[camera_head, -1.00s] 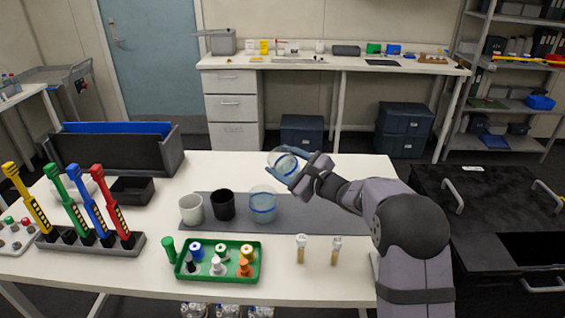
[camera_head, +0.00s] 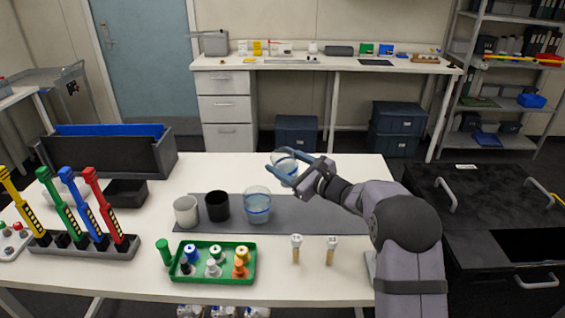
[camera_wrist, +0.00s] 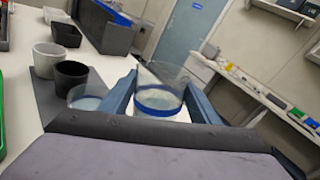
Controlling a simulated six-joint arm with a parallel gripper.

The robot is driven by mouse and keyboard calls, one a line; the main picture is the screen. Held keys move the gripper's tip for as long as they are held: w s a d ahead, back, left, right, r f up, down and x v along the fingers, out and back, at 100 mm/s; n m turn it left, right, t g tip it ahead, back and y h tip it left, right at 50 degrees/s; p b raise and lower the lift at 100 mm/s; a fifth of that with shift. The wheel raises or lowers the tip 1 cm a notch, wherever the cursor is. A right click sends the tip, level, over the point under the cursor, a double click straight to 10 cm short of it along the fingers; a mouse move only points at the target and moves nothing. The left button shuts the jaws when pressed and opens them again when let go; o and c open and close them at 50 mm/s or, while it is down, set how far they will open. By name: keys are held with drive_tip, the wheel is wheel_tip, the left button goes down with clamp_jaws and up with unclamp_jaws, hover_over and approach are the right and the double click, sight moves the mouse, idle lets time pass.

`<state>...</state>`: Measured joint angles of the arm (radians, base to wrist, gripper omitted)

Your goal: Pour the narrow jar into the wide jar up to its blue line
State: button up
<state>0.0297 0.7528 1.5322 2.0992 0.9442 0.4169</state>
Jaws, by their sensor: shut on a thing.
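A clear jar with a blue line (camera_head: 257,206) stands upright on the grey mat, with pale blue liquid in its lower part near the line; I take it for the wide jar. It shows in the wrist view (camera_wrist: 86,98), partly hidden by a finger. My gripper (camera_head: 291,166) is shut on another clear jar (camera_head: 284,157), the narrow jar, above and behind the standing jar, apart from it. In the wrist view the held jar (camera_wrist: 160,88) sits between my fingers, with a blue band and some pale liquid low down. Its exact level is unclear.
A white cup (camera_head: 186,211) and a black cup (camera_head: 217,206) stand left of the standing jar. A green tray (camera_head: 213,276) of small bottles is in front, with two capped vials (camera_head: 296,249) to its right. The mat (camera_head: 320,215) is clear on the right.

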drive_tip(key=shift+w+d+f+m, duration=0.15)
drive_tip(key=shift+d+f+m, duration=0.15)
drive_tip(key=shift+m, duration=0.3)
drive_tip(key=shift+a+f+m+b, duration=0.15)
drive_tip(key=shift+f+m+b, duration=0.15)
drive_tip(key=shift+m+b, duration=0.3)
drive_tip(key=shift+a+f+m+t, duration=0.1)
drive_tip(key=shift+m+t, duration=0.2)
drive_tip(key=shift+m, duration=0.2)
wheel_tip(320, 180, up, 8)
drive_tip(key=p, duration=0.8)
drive_tip(key=shift+r, duration=0.25)
drive_tip(key=shift+f, duration=0.1)
